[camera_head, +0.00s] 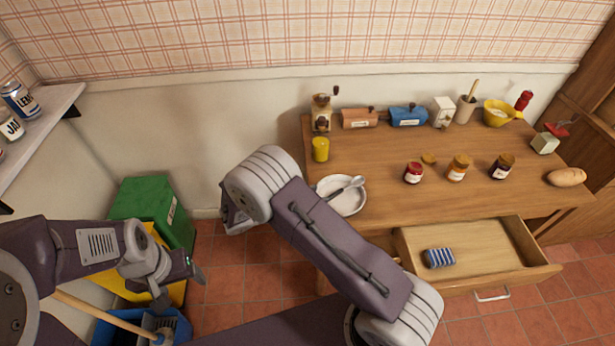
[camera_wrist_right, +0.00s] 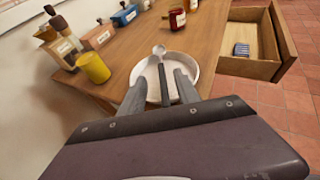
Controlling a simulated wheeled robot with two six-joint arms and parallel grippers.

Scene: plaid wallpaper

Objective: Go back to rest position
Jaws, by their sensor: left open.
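My left gripper (camera_head: 180,285) is at the lower left in the head view, open and empty, above the blue and yellow bins. My right arm reaches across the middle of the head view, with its wrist left of the table. In the right wrist view, my right gripper (camera_wrist_right: 160,80) has its two fingers apart. A white plate (camera_head: 342,206) with a spoon (camera_head: 355,183) on it lies at the table's left edge. The plate (camera_wrist_right: 196,72) and spoon (camera_wrist_right: 159,51) show beyond the fingers, with the spoon's handle appearing between them. I see nothing gripped.
The wooden table (camera_head: 400,205) holds several jars, boxes and a yellow bowl (camera_head: 500,112). Its drawer (camera_head: 525,240) stands open with a blue striped item (camera_head: 439,257) inside. A green bin (camera_head: 145,205), yellow bin and blue bin (camera_head: 110,330) stand left. A shelf (camera_head: 45,125) juts from the left wall.

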